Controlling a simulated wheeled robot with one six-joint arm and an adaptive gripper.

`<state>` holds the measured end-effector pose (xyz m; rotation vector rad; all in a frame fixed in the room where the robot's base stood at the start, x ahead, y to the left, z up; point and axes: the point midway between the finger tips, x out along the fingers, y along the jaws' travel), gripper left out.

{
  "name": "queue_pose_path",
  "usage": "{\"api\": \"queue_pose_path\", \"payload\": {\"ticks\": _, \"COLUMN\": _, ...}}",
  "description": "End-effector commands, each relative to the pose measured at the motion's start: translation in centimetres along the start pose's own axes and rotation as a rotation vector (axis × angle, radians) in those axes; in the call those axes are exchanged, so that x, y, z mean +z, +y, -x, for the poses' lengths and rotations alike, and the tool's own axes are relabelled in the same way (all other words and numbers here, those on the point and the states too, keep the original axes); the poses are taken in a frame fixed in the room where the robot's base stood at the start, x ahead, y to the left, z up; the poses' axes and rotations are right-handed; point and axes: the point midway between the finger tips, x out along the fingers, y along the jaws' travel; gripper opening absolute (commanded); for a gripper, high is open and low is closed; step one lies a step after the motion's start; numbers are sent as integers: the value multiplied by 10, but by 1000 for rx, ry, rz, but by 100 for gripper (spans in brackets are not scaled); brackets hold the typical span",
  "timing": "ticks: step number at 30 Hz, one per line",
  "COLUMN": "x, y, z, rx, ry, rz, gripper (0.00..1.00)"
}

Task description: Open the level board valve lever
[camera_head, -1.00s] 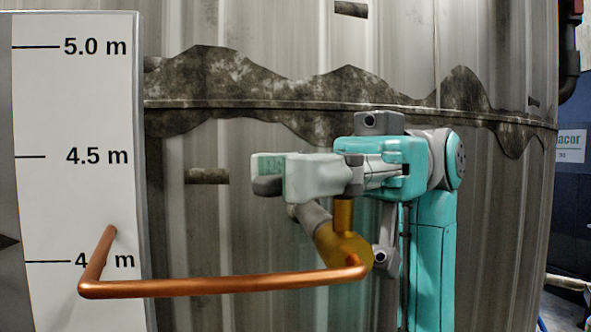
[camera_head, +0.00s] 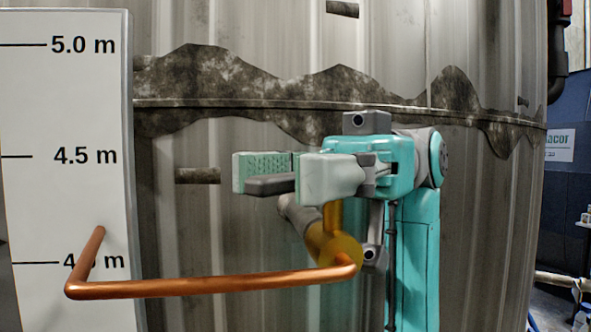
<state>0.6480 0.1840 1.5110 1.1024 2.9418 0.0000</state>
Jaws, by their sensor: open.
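The white level board (camera_head: 60,210) stands at the left with height marks in metres. A bent copper pipe (camera_head: 210,287) runs from the board near the 4.0 mark to a brass valve (camera_head: 335,248) at centre right. A short upright brass-yellow part (camera_head: 332,215) rises from the valve; its top is hidden behind my gripper, and I cannot tell whether it is the lever. My gripper (camera_head: 282,176) is open, its fingers pointing left and toward the camera, with a textured pad on one finger. It appears just above the valve in the picture. Contact with the lever cannot be seen.
A large corrugated metal tank wall (camera_head: 220,60) with dark stains fills the background. A grey pipe stub (camera_head: 297,212) joins the valve from behind. A dark blue area with a white sign (camera_head: 559,146) lies at far right. Space left of my gripper looks clear.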

Motion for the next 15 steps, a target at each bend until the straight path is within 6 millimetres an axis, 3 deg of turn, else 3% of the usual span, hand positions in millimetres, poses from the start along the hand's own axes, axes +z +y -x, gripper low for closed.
{"api": "queue_pose_path", "payload": {"ticks": 5, "x": -9, "y": 0, "z": 0, "rx": 0, "ry": -1, "rz": 1, "gripper": 43}}
{"api": "queue_pose_path", "payload": {"ticks": 15, "x": -64, "y": 0, "z": 0, "rx": 0, "ry": -2, "rz": 1, "gripper": 43}}
